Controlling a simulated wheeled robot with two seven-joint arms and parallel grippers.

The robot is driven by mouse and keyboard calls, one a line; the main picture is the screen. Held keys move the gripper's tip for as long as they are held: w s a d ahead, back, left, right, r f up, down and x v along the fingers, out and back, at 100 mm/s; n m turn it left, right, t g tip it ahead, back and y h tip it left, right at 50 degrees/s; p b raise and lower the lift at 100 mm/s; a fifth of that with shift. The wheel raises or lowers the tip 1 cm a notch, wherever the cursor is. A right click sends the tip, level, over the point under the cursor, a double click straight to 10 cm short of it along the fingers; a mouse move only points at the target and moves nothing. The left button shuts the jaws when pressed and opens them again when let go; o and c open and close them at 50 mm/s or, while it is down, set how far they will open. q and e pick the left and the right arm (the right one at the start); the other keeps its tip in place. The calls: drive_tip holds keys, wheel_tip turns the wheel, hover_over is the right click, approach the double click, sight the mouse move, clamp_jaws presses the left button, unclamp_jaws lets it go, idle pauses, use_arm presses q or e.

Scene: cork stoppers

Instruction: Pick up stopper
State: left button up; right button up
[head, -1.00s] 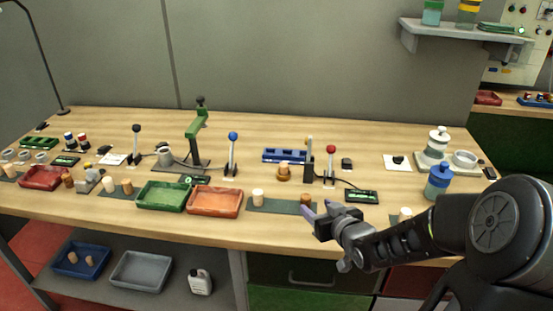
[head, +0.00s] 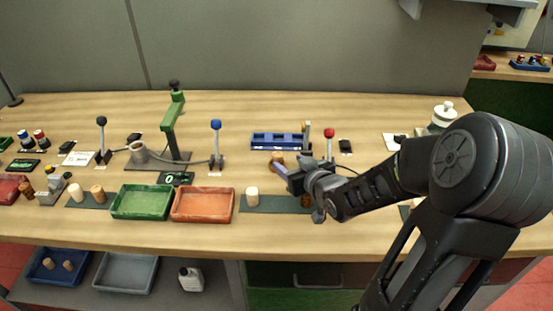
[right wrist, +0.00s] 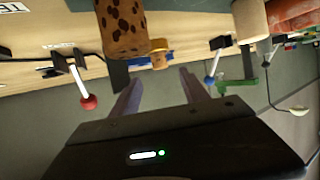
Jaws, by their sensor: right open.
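Two stoppers stand on the dark green mat (head: 275,204) in front of my right gripper: a pale one (head: 252,196) and a brown speckled one (head: 306,201), partly hidden by the gripper. In the right wrist view the speckled stopper (right wrist: 122,28) is large and close, and the pale stopper (right wrist: 250,20) is farther right. A tan stopper (head: 277,160) stands farther back by the blue rack; it also shows in the wrist view (right wrist: 158,55). My right gripper (head: 284,171) is open and empty above the mat, with the speckled stopper outside its fingers. My left gripper is out of view.
A green tray (head: 141,202) and an orange tray (head: 202,205) stand left of the mat. Levers with a blue knob (head: 216,125) and a red knob (head: 329,133) rise behind. The blue rack (head: 277,141) lies at the back. Bare wood runs along the front edge.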

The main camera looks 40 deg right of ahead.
sight(279, 156)
drive_tip(key=shift+x, duration=1.05)
drive_tip(key=shift+p+x, duration=0.7)
drive_tip(key=shift+x, duration=1.95)
drive_tip(key=shift+c, duration=0.2)
clamp_jaws()
